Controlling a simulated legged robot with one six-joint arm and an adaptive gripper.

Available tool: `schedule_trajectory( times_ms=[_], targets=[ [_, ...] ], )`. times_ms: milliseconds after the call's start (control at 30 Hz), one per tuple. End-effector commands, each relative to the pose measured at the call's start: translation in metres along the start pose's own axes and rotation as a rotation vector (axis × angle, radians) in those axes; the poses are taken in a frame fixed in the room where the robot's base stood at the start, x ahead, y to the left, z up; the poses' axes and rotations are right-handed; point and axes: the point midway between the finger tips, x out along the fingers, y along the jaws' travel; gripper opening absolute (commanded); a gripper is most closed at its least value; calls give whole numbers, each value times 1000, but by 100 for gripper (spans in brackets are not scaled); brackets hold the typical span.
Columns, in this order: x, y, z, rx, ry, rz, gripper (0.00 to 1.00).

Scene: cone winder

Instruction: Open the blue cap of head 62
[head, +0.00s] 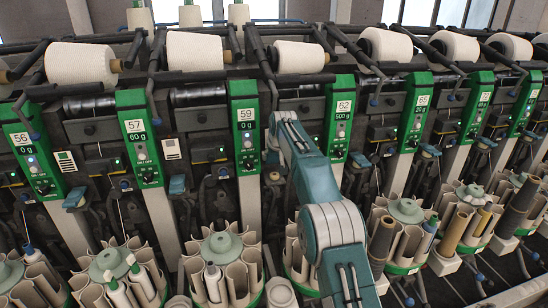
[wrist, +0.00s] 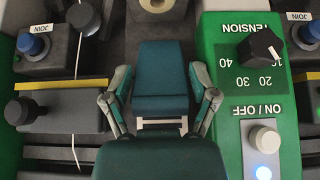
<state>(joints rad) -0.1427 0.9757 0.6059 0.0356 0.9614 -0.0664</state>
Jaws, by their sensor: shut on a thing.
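The dark teal-blue cap (wrist: 160,85) lies between the two grey fingers of my gripper (wrist: 160,113) in the wrist view. The fingers are shut on it from both sides. Whether the cap is raised is hard to tell. In the head view, my arm reaches between the panel marked 59 (head: 246,125) and the panel marked 62 (head: 340,117). It hides the cap and my fingers there. In the wrist view, a green panel (wrist: 225,90) with upside-down text stands right beside the cap; its number is not shown.
A black knob (wrist: 20,111) sits at the left. A bobbin magazine (head: 222,245) stands below, and yarn cones (head: 300,57) sit above.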

Motion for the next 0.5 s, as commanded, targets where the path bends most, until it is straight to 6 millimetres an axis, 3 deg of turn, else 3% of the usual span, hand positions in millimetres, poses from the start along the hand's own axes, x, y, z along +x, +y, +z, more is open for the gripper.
schedule_trajectory(
  times_ms=[367, 400, 433, 500],
  targets=[
    [-5, -2, -3, 1, 5, -4, 14],
    [-5, -3, -3, 1, 5, -4, 84],
    [-5, -2, -3, 1, 5, -4, 98],
    [-4, -2, -3, 1, 4, -3, 100]
  ],
)
